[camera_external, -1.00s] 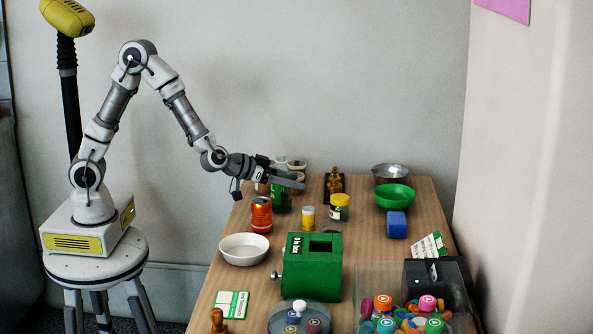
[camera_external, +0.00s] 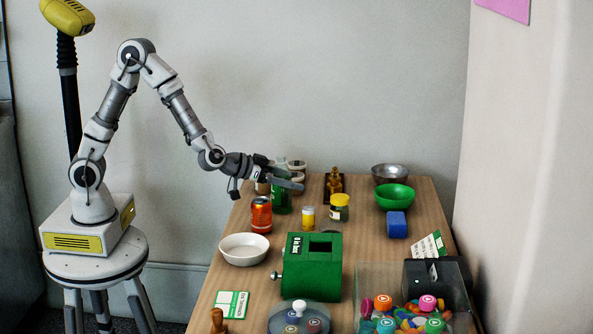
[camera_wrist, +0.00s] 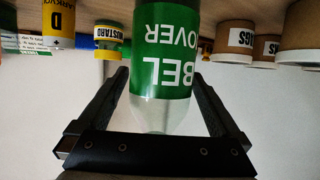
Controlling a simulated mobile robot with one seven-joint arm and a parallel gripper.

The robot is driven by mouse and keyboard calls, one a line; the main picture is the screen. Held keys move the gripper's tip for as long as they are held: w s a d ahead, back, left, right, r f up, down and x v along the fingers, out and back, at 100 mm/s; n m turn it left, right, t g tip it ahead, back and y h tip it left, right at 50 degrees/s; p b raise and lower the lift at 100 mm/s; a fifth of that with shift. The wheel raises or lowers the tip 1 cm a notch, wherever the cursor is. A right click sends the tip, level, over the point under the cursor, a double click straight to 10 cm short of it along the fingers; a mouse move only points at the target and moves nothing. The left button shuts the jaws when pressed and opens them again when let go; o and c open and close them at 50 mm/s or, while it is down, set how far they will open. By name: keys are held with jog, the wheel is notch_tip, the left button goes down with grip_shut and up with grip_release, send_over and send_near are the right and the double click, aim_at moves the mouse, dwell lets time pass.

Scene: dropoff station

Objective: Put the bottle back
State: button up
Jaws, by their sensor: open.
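A green bottle (camera_external: 282,203) stands on the far left part of the wooden table, partly hidden by my gripper. In the wrist view, which is upside down, the bottle (camera_wrist: 165,60) has a green label with white letters and a clear, narrowing neck. My gripper (camera_external: 294,180) is at the bottle's upper part in the external view. In the wrist view my gripper (camera_wrist: 161,76) is open, with one finger on each side of the bottle. I cannot tell whether a finger touches it.
A white bowl (camera_external: 244,249), green box (camera_external: 312,270), green bowl (camera_external: 395,196) and blue block (camera_external: 396,225) stand farther off.

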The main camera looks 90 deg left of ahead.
jog(key=s+d+r+m+g+h+p, duration=0.1)
jog(key=s+d+r+m+h, duration=0.15)
jog(key=s+d+r, duration=0.45)
jog(key=s+d+r+m+g+h+p, duration=0.1)
jog(key=s+d+r+h+p, duration=0.2)
jog(key=s, duration=0.6)
jog(key=s+a+r+g, duration=0.1)
jog(key=s+g, duration=0.1)
jog(key=s, duration=0.7)
jog(key=s+a+r+m+g+b, duration=0.1)
jog(key=s+a+g, duration=0.1)
jog(key=s, duration=0.7)
jog(key=shift+s+a+r+g, duration=0.2)
jog(key=shift+a+r+g, duration=0.1)
jog(key=shift+r+g, duration=0.1)
jog(key=shift+r, duration=0.1)
notch_tip(320, 180, up, 21)
jog(key=p, duration=2.1)
